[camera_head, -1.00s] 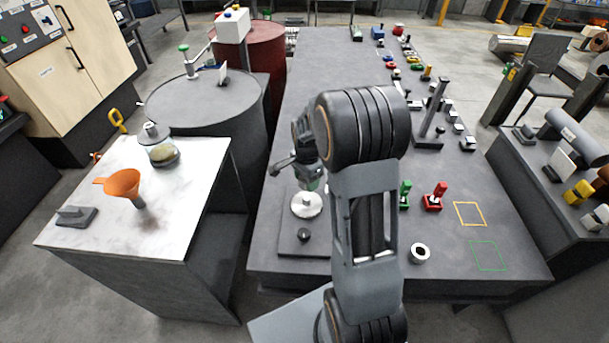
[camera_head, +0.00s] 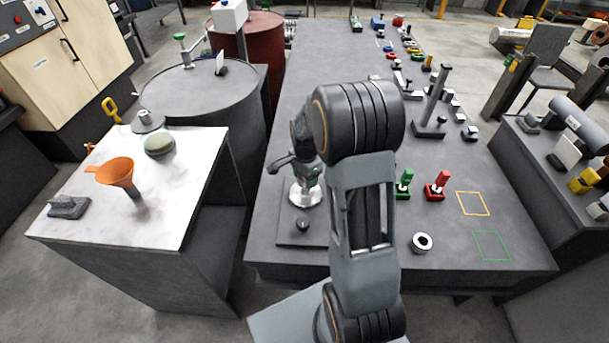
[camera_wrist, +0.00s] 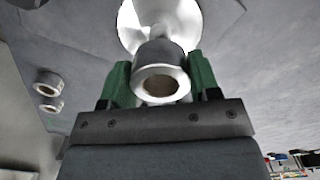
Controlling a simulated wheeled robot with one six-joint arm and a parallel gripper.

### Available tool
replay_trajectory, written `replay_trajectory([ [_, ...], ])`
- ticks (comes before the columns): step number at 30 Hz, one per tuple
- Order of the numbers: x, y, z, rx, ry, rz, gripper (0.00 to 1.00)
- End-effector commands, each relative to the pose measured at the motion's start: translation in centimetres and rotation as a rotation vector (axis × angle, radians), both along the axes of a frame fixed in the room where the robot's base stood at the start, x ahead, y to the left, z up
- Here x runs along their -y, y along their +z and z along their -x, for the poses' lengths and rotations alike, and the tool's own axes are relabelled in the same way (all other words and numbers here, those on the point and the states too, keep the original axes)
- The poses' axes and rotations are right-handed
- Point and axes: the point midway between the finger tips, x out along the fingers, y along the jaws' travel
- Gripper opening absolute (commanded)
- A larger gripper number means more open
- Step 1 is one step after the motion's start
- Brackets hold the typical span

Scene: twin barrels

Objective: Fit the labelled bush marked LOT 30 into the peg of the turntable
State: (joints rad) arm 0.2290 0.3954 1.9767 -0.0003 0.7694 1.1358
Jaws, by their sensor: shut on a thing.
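My gripper (camera_wrist: 158,85) has green fingers that are shut on a grey bush (camera_wrist: 161,78) with a round hole facing the wrist camera. No label on this bush can be read. The turntable's pale disc (camera_wrist: 188,18) is just beyond the bush in the wrist view; it also shows in the head view (camera_head: 298,197), with my gripper right over it. The peg is largely hidden, and I cannot tell whether the bush is around it or only above it.
Another bush (camera_head: 422,243) stands on the bench right of my arm. Two bushes (camera_wrist: 47,92) show at left in the wrist view. A green (camera_head: 404,185) and a red fixture (camera_head: 437,187) stand behind. Yellow and green outlined squares at right are empty.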

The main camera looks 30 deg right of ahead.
Motion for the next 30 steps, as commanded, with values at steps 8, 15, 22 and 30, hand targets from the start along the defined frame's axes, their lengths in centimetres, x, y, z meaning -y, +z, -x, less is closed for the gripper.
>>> replay_trajectory([
  [8,0.0,-1.52,-0.03,0.001,0.0,0.0,0.21],
  [15,-0.01,-1.49,-0.03,0.001,0.0,0.0,0.21],
  [22,-0.01,-1.48,-0.03,0.001,0.0,0.0,0.21],
  [30,-0.02,-1.48,-0.03,0.001,0.0,0.0,0.21],
])
